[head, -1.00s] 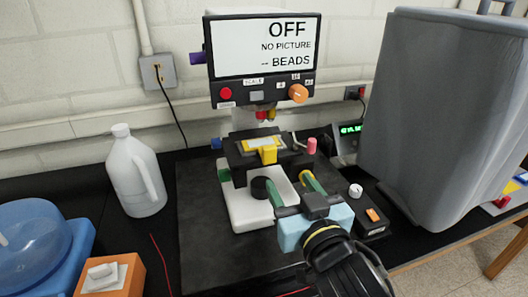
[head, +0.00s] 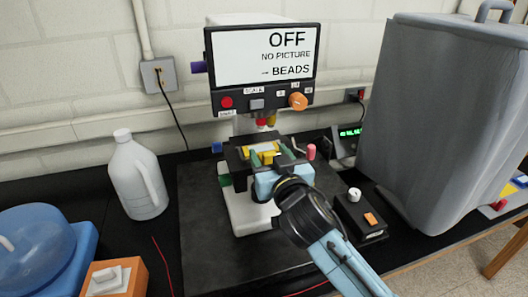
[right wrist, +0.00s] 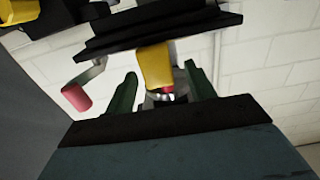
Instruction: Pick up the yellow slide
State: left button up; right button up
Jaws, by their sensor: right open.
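The yellow slide (head: 262,156) lies on the black stage (head: 240,142) of the microscope-like device, with a yellow tab toward me. In the right wrist view the yellow tab (right wrist: 155,68) hangs from the stage between the two green fingers. My right gripper (head: 270,156) is open, its green fingers at the front of the stage on either side of the tab. I cannot tell whether the fingers touch it. The gripper body hides part of the stage front and the device's white base. My left gripper is not in view.
The device's screen (head: 263,54) reads OFF, NO PICTURE, BEADS. A pink knob (head: 311,151) sticks up right of the stage. A small black box (head: 361,216) with an orange switch stands at right.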

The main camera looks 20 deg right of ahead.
jog(key=shift+w, duration=0.1)
jog(key=c, duration=1.1)
jog(key=shift+o, duration=0.2)
jog(key=shift+r, duration=0.1)
